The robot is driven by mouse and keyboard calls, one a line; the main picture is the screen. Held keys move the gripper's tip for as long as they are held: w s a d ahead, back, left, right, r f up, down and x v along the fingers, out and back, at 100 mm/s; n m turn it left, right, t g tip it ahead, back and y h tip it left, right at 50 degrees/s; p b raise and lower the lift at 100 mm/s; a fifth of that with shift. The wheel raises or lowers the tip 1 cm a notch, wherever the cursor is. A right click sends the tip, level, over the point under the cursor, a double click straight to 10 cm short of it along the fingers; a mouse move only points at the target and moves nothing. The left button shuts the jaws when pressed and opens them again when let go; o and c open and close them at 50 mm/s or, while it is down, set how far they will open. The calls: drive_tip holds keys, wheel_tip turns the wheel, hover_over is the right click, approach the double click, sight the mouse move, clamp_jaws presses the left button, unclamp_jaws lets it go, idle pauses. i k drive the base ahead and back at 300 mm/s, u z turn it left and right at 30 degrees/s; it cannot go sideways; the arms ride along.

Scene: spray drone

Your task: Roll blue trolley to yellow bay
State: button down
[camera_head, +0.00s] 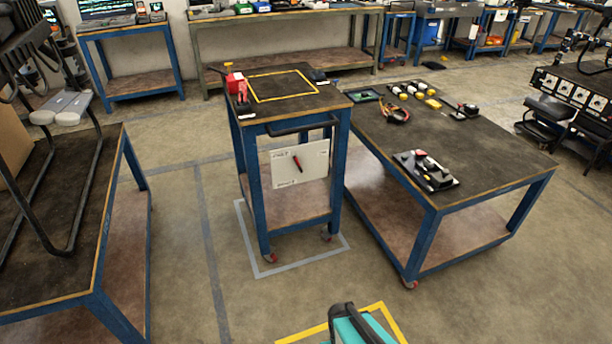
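The blue trolley (262,230) stands upright in the middle of the head view. It has a dark top, a lower shelf, small red wheels and a black handle (303,127) across its near side. It stands over a grey floor outline (300,259), apart from the yellow bay. The yellow bay (390,322) is a floor outline at the bottom edge, only partly in view. A teal and black part (345,322) covers some of it; I cannot tell what this part is. I see no gripper fingers, and nothing touches the trolley's handle.
A workbench (490,178) with tools stands close to the trolley's right. Another bench (85,185) on the left bears a black tubular frame (70,247). Open floor (230,300) lies between the trolley and the yellow bay. Benches line the back wall.

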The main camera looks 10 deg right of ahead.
sight(293, 98)
drive_tip(key=k, duration=0.7)
drive_tip(key=u, duration=0.1)
drive_tip(key=i, duration=0.4)
drive_tip(key=u, duration=0.6)
drive_tip(key=i, duration=0.85)
drive_tip(key=u, duration=0.45)
